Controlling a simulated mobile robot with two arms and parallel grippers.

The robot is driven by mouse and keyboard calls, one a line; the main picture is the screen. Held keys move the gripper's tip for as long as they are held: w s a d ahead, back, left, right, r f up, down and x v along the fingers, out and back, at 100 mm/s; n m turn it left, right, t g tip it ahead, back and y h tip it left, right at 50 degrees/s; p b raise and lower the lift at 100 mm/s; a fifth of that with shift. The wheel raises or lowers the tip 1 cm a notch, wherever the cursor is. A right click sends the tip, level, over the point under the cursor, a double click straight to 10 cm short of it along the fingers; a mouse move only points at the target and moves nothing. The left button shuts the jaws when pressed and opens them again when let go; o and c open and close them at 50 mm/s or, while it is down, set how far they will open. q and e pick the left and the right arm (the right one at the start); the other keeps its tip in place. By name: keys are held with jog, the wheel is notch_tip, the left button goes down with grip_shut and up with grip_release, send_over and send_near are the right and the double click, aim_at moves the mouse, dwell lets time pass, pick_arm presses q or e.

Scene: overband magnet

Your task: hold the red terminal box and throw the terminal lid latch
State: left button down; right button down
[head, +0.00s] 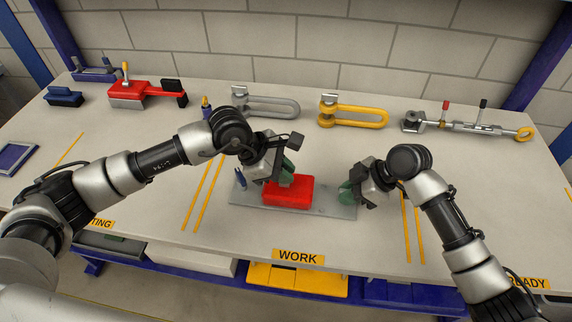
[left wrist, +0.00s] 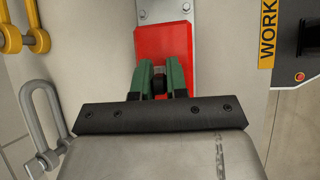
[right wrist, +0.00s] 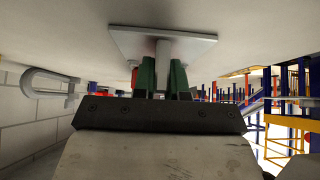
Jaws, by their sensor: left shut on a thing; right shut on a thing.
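The red terminal box (head: 291,191) lies on a grey metal plate (head: 335,211) in the work area; it also shows in the left wrist view (left wrist: 178,45). My left gripper (head: 281,174) is over the box's left part. Its green fingers (left wrist: 160,78) are shut on a small dark part (left wrist: 158,85) at the box, which may be the lid latch; the fingers partly hide it. My right gripper (head: 347,191) is at the plate's right end. Its fingers (right wrist: 162,75) are shut on a grey upright bar (right wrist: 162,50) below the plate (right wrist: 190,45) in that view.
A grey shackle (head: 268,105), a yellow shackle (head: 352,112) and a turnbuckle (head: 465,126) lie along the back. A small blue peg (head: 240,178) stands near the plate's left end. The front table is clear.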

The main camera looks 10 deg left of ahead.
pick_arm(q)
jog(key=shift+s+f+t, duration=0.1)
jog(key=shift+s+t, duration=0.2)
jog(key=shift+t, duration=0.3)
jog(key=shift+a+m, duration=0.1)
jog(key=shift+m, duration=0.2)
jog(key=shift+s+f+t, duration=0.15)
jog(key=shift+s+t, duration=0.2)
jog(key=shift+t, duration=0.35)
jog(key=c, duration=1.1)
grip_release()
jog(key=shift+o, duration=0.2)
jog(key=s+a+r, duration=0.2)
jog(key=a+r, duration=0.1)
jog(key=r, duration=0.5)
jog(key=s+a+r, duration=0.2)
jog(key=a+r, duration=0.1)
jog(key=r, duration=0.6)
jog(key=shift+a, duration=0.35)
